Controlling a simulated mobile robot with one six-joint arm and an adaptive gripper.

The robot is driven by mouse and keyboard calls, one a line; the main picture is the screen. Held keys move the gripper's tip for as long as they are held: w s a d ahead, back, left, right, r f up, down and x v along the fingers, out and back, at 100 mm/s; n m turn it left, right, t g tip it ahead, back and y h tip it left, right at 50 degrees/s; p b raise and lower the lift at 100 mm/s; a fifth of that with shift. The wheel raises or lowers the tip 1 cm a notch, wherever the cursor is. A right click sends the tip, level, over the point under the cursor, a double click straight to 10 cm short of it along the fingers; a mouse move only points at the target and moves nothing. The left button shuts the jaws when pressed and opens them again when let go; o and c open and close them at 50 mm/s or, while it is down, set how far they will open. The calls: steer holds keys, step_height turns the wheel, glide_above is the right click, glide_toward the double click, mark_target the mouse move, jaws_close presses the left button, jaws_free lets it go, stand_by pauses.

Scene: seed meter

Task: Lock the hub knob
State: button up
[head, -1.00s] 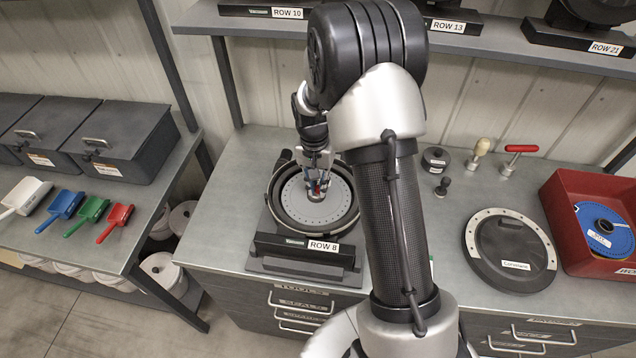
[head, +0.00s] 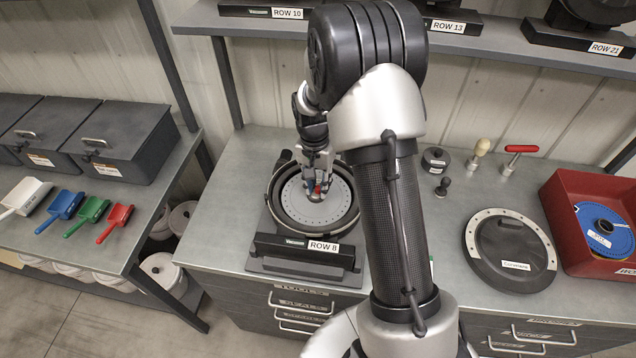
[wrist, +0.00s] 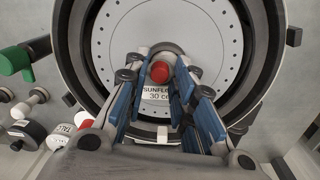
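The seed meter marked ROW 8 (head: 324,246) stands on the bench with its round housing facing up. A pale seed disc (head: 342,200) with a ring of small holes lies in it, also seen in the wrist view (wrist: 208,38). The grey hub knob (wrist: 163,50) is at the disc's centre, with a red round spot (wrist: 160,72) and a label reading SUNFLOWER near it. My gripper (wrist: 162,68) reaches down over the hub, its blue-padded fingers on both sides of the knob and seemingly touching it. The fingers hide much of the knob; its lock state cannot be read.
A dark round cover (head: 512,250) and a red bin (head: 596,225) with a blue disc lie to the right. Small hand tools (head: 515,157) stand at the back right. Coloured scoops (head: 88,214) lie on the left table. A shelf (head: 490,42) with other meters runs above the bench.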

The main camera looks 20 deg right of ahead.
steer(key=shift+o, duration=1)
step_height(320, 180, up, 12)
steer(key=shift+w+a, duration=0.2)
